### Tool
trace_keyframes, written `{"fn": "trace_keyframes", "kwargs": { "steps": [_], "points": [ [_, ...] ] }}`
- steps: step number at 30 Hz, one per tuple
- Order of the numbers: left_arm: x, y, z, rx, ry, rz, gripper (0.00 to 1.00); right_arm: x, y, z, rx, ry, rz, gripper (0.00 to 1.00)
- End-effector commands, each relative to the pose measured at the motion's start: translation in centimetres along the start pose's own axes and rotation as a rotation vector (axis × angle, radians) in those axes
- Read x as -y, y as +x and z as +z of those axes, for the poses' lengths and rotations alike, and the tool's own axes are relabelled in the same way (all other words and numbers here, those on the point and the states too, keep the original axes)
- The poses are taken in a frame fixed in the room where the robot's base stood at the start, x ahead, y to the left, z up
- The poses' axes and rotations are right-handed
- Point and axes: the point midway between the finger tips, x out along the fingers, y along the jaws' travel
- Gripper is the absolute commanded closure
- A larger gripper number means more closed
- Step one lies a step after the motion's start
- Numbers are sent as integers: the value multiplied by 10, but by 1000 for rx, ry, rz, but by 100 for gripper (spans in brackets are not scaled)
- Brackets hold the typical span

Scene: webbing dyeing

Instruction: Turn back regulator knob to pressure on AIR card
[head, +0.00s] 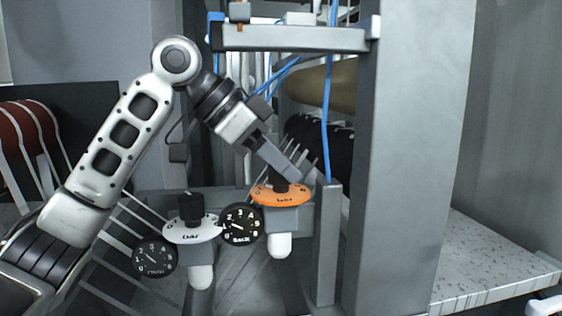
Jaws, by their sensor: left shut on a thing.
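Two regulators hang side by side in the head view. The right one has an orange collar (268,198), a black knob (279,187), a white bowl below and a round black gauge (241,224) at its left. The left one has a white collar (192,232), a free black knob (191,208) and a black gauge (155,257). My left gripper (284,172) reaches down from the upper left and is shut on the orange regulator's knob, mostly hiding it. The gauge needles are too small to read surely. I cannot make out an AIR card. My right gripper is out of view.
A wide grey post (405,150) stands right of the regulators, with a narrower grey post (327,240) closer to them. A grey shelf (295,39) with blue hoses (328,110) is above. Webbing rolls (25,130) are at the left. A speckled table (490,262) is at the right.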

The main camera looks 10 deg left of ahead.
Motion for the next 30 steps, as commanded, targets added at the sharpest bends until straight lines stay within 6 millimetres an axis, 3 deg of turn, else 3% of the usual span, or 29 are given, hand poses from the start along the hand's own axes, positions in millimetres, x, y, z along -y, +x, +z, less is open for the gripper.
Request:
{"fn": "trace_keyframes", "kwargs": {
  "steps": [12,29,30],
  "points": [
    [0,0,-1,-2,157,157,90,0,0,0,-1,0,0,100],
    [0,0,0,0,189,186,90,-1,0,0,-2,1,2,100],
    [0,0,0,0,189,185,64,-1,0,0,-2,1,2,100]
  ]
}}
